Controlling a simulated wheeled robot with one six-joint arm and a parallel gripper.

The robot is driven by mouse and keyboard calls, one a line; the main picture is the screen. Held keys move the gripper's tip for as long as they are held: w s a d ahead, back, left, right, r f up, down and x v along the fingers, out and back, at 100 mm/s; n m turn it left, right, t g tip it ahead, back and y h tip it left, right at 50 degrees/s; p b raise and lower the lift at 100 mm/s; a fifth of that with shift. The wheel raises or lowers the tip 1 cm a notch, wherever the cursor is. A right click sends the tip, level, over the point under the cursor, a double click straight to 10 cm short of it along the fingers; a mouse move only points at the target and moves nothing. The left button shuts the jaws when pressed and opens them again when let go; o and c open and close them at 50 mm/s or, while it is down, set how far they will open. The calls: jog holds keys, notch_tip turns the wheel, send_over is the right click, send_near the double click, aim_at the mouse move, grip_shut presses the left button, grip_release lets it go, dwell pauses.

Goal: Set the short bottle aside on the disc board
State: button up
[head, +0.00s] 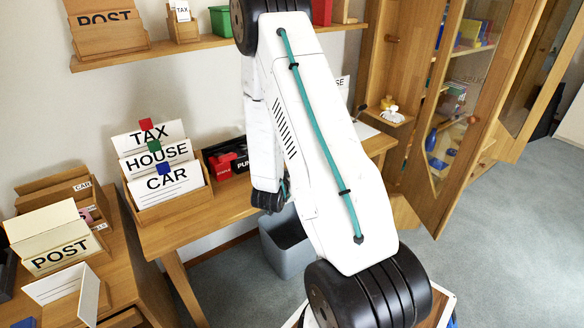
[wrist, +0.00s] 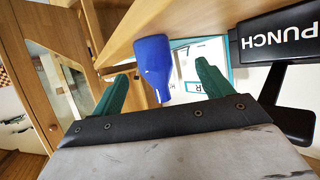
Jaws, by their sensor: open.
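In the wrist view a blue, bottle-like thing (wrist: 153,62), wide at one end and narrower at the other, shows between the green fingers of my gripper (wrist: 165,72). The fingers are apart, with a visible gap on each side of it. I cannot tell how deep it lies between them or whether it is the short bottle. My gripper is hidden by my arm in the head view. A blue bottle (head: 431,139) stands in the glass-door cabinet in the head view. I cannot make out the disc board in either view.
A black punch (wrist: 270,38) is close on the right in the wrist view. A wooden board edge (wrist: 150,22) runs across its top. In the head view, the desk (head: 195,222) holds a card box (head: 170,205). A grey bin (head: 287,245) stands below, and the cabinet door (head: 470,110) is at right.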

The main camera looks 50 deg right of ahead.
jog(key=shift+s+d+f+h, duration=0.1)
jog(key=shift+d+f+h, duration=0.25)
jog(key=shift+d, duration=0.35)
jog(key=x, duration=0.7)
jog(key=shift+d+r, duration=0.15)
jog(key=shift+r, duration=0.15)
jog(key=c, duration=1.3)
jog(key=shift+r, duration=0.1)
